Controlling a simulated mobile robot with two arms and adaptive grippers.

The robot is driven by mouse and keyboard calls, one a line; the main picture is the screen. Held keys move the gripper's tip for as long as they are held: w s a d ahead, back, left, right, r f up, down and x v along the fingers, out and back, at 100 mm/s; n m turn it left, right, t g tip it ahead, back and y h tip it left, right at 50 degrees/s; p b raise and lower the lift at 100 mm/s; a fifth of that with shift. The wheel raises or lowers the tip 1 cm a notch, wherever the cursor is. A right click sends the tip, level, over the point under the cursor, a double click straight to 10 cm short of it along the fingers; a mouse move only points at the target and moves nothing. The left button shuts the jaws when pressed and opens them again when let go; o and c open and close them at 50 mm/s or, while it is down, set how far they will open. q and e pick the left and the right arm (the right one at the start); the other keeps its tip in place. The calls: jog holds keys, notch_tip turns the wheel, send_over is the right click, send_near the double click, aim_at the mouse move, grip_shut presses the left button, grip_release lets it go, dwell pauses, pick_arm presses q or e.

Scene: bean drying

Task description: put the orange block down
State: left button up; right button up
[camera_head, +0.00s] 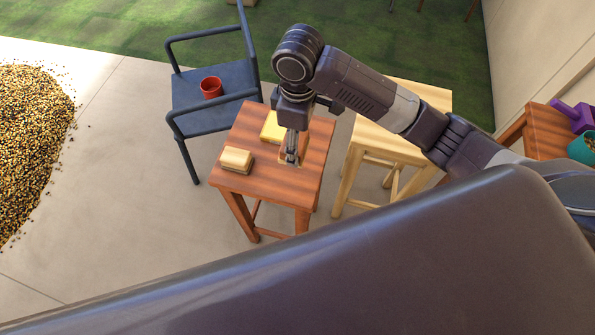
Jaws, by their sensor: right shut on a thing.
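My right gripper (291,154) points down over the right part of the small reddish-brown table (262,176). It is shut on a small orange-brown block (284,157), mostly hidden by the fingers. The block is at or just above the tabletop; I cannot tell if it touches. A pale tan block (236,160) lies near the left edge. My left gripper is not in view.
A blue-grey armchair (196,92) with a red pot (211,87) stands behind left. A pale wooden table (407,148) stands close on the right. A bean heap (30,125) lies far left. The reddish table's front part is clear.

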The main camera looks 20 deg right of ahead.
notch_tip(320, 180, down, 14)
jog(key=shift+d+f+p, duration=0.1)
jog(key=shift+f+p, duration=0.15)
jog(key=shift+p, duration=0.65)
jog(key=shift+f, duration=0.2)
jog(key=shift+f, duration=0.15)
jog(key=o, duration=1)
jog(key=shift+o, duration=0.2)
notch_tip(320, 180, up, 12)
jog(key=shift+r+b, duration=0.2)
jog(key=shift+b, duration=0.55)
